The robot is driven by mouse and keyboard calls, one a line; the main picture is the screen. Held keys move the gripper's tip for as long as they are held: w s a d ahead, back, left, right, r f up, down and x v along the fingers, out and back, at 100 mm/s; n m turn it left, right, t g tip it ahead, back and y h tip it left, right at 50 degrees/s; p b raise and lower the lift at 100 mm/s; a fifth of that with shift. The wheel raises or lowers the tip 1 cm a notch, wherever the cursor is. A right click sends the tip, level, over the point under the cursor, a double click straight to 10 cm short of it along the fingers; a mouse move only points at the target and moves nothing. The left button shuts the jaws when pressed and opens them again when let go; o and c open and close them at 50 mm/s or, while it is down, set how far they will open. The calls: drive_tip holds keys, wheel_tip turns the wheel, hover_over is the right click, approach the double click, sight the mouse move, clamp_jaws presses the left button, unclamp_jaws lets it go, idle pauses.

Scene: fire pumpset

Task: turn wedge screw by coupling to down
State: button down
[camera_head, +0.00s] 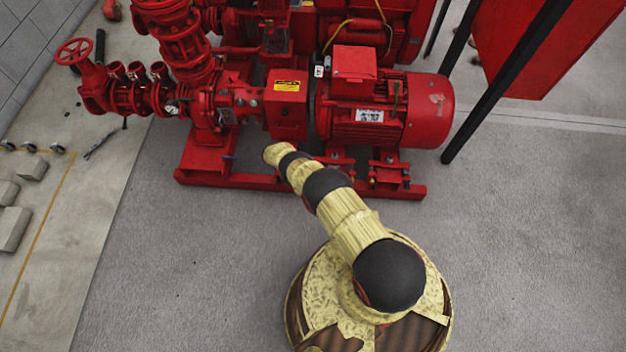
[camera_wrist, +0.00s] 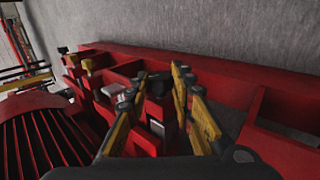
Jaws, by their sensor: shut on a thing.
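My gripper (camera_wrist: 160,78) shows in the wrist view with its yellow and black fingers on both sides of a small dark piece (camera_wrist: 158,88), which I take to be the wedge screw. It is shut on that piece, low among the red frame parts. The exact contact and the screw's turn angle are too small and dark to tell. In the head view my arm reaches to the base below the red coupling guard (camera_head: 287,104), and hides the gripper and screw.
The red motor (camera_head: 425,112) stands right of the guard, and its ribbed body also shows in the wrist view (camera_wrist: 40,140). The red base rail (camera_head: 232,181) runs along the front. Pump pipes (camera_head: 183,45) and a handwheel (camera_head: 74,52) are at left. The floor in front is clear.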

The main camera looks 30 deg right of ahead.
drive_tip(key=shift+f, duration=0.1)
idle(0.6)
drive_tip(key=c, duration=1.6)
unclamp_jaws()
drive_tip(key=shift+o, duration=0.3)
drive_tip(key=v, duration=1.2)
drive_tip(key=shift+a+f, duration=0.2)
drive_tip(key=shift+a, duration=0.1)
drive_tip(key=shift+w, duration=0.15)
